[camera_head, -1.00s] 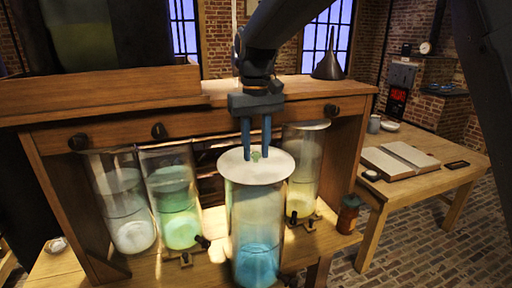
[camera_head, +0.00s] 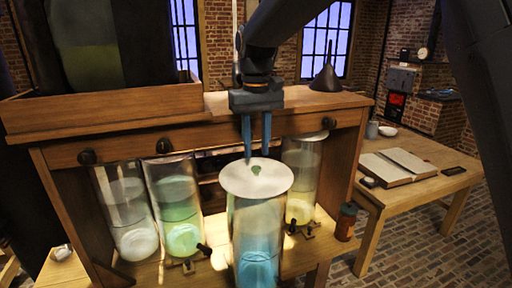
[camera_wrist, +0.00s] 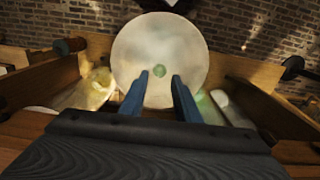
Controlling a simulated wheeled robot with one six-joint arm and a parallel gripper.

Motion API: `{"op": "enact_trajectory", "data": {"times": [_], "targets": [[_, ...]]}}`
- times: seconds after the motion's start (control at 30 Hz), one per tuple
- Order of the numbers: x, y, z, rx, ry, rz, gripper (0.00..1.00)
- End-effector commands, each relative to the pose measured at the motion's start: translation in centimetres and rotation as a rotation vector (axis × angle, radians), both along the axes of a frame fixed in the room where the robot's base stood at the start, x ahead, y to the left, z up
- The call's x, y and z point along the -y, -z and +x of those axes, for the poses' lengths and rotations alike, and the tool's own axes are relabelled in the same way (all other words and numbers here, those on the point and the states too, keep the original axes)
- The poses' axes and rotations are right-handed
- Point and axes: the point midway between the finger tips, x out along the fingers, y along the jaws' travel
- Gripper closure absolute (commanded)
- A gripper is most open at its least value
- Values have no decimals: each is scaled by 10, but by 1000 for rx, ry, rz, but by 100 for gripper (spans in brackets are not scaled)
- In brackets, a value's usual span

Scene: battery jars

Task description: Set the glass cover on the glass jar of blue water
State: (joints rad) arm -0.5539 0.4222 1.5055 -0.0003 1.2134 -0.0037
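Two jars stand at left, one with whitish (camera_head: 128,215) and one with green contents (camera_head: 178,210). The wooden cabinet's beam (camera_head: 200,140) runs behind my gripper. A side table (camera_head: 425,186) holds an open book.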

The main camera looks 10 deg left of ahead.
Motion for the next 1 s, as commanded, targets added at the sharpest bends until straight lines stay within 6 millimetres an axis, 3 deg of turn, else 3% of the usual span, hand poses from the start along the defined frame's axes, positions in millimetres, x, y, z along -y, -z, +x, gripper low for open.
{"op": "enact_trajectory", "data": {"times": [0.7, 1.0], "targets": [[0, -51, 0, 0, 0, 0, 71], [0, -59, 0, 0, 0, 0, 71]]}}
